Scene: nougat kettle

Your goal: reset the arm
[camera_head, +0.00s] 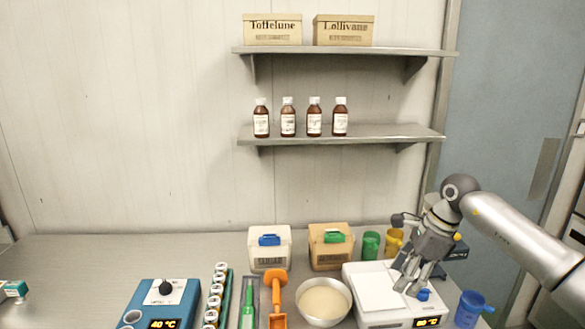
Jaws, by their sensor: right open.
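My right gripper (412,284) comes in from the right on its pale arm and hangs over a white scale-like device (372,290) with a lit display. Its fingers point down and are open, with a small blue object (423,294) close beside the fingertips. I cannot tell whether they touch. My left gripper is not in view.
The metal bench (80,262) holds a blue heater (155,305), a bowl of pale powder (323,301), an orange scoop (277,300), a white bin (270,249), a brown bin (331,247) and cups. Two wall shelves hold boxes and bottles. The bench's left is mostly clear.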

